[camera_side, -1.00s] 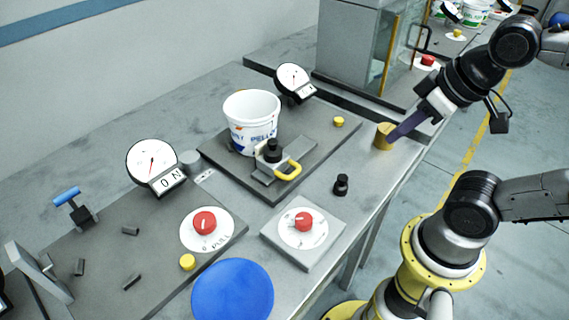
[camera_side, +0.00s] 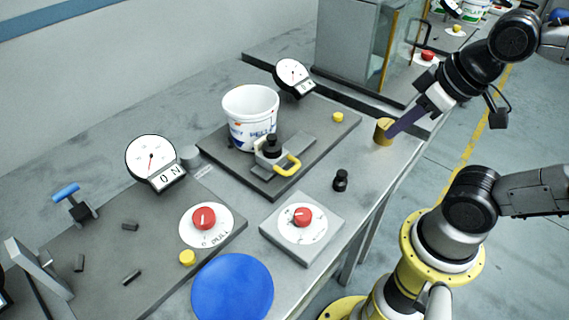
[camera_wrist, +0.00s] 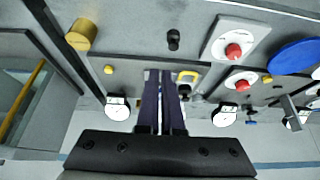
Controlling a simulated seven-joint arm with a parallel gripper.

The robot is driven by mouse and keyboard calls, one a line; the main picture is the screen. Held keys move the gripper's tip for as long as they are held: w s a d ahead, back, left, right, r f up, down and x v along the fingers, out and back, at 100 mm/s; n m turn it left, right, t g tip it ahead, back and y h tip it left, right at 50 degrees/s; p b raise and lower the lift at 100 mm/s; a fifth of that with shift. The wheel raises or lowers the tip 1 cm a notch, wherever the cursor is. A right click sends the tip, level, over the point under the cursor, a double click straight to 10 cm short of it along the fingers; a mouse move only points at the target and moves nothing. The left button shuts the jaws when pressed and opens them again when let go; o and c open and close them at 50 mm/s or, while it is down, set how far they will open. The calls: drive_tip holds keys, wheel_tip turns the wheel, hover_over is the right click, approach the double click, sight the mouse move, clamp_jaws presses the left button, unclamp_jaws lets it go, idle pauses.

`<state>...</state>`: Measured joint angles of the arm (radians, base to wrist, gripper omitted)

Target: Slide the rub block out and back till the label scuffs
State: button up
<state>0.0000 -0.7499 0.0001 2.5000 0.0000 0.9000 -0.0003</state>
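The white bucket (camera_side: 250,108) stands on a dark plate, with a blue-lettered label (camera_side: 262,134) low on its side. The rub block (camera_side: 268,157), with a black knob and a yellow handle (camera_side: 290,166), sits on a short grey rail (camera_side: 298,146) in front of the bucket. I cannot tell whether it touches the label or whether the label is scuffed. The handle also shows in the wrist view (camera_wrist: 187,75). My gripper (camera_side: 389,134) hovers by a brass cylinder, well right of the handle. Its dark fingers (camera_wrist: 159,75) show a narrow gap with nothing held.
The brass cylinder (camera_side: 382,131) and a small black knob (camera_side: 340,181) stand along the bench edge. Red dials (camera_side: 302,216) and a blue disc (camera_side: 232,288) lie in front. A round gauge (camera_side: 293,76) stands behind the bucket. A glass-fronted cabinet (camera_side: 352,50) is at the back.

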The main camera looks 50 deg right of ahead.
drive_tip(key=o, duration=0.5)
drive_tip(key=shift+n, duration=0.6)
drive_tip(key=shift+c, duration=0.2)
drive_tip(key=shift+o, duration=0.6)
drive_tip(key=w+r+n, duration=0.1)
drive_tip(key=n, duration=0.1)
drive_tip(key=r+n, duration=0.1)
drive_tip(key=n, duration=0.1)
drive_tip(key=w+r+n, duration=0.1)
drive_tip(key=n, duration=0.1)
drive_tip(key=shift+w+a+n, duration=0.2)
drive_tip(key=shift+w+n, duration=0.1)
drive_tip(key=shift+w, duration=0.05)
drive_tip(key=n+g, duration=0.3)
drive_tip(key=n, duration=0.7)
hover_over(295, 167)
drive_tip(key=s, duration=0.3)
drive_tip(key=f, duration=0.2)
drive_tip(key=x, duration=1.2)
drive_tip(key=shift+s+a+f, duration=0.1)
drive_tip(key=shift+a+f, duration=0.05)
drive_tip(key=shift+f, duration=0.3)
drive_tip(key=shift+c, duration=0.3)
clamp_jaws()
